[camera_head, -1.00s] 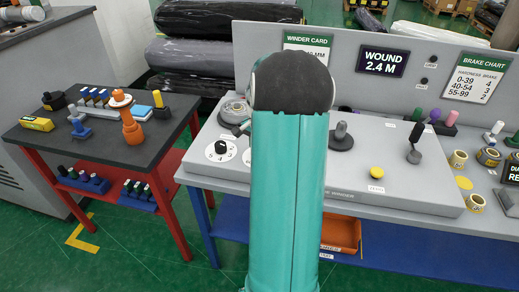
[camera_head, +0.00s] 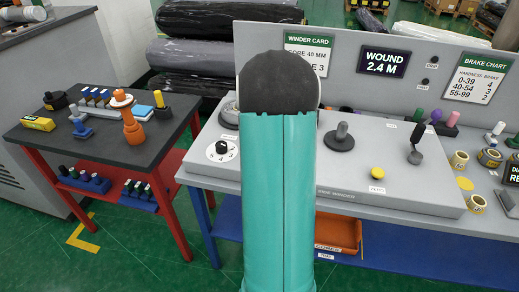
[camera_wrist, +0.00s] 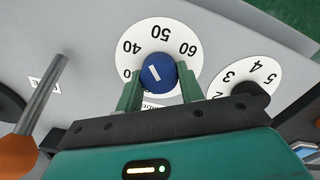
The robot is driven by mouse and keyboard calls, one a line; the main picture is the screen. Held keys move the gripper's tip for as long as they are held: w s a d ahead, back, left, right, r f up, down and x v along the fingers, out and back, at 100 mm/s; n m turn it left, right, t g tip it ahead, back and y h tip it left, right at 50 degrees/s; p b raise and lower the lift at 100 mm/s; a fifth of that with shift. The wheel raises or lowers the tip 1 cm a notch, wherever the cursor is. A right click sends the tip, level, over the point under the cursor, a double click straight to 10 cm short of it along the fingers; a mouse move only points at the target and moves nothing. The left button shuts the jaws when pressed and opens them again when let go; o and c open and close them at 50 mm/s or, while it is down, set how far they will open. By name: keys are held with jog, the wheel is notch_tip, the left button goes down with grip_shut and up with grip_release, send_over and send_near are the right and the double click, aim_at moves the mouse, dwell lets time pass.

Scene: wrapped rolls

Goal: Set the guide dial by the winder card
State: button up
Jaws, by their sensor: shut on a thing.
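My gripper (camera_wrist: 160,86) is shut on a blue knob (camera_wrist: 157,72) with a white line, one green finger on each side. The knob sits in a white dial (camera_wrist: 160,33) marked 40, 50 and 60; its lower part is hidden. The line slants from upper left to lower right; I cannot tell its exact setting. Right beside it is a dial (camera_wrist: 264,73) marked 2 to 5 with a black knob, also in the head view (camera_head: 222,158). The winder card (camera_head: 305,42) shows "40 MM" and a 3, partly covered by my arm, which also hides my gripper there.
A lever with an orange end (camera_wrist: 15,155) stands left in the wrist view. On the winder panel are a grey knob (camera_head: 341,135), a yellow button (camera_head: 377,173) and a dark lever (camera_head: 415,145). A side table (camera_head: 95,145) with tools stands at the left.

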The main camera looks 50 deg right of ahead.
jog(key=n, duration=0.5)
jog(key=shift+a, duration=0.15)
jog(key=shift+n, duration=0.3)
dwell(0.3)
jog(key=o, duration=1)
notch_tip(320, 180, up, 14)
jog(key=shift+f, duration=0.1)
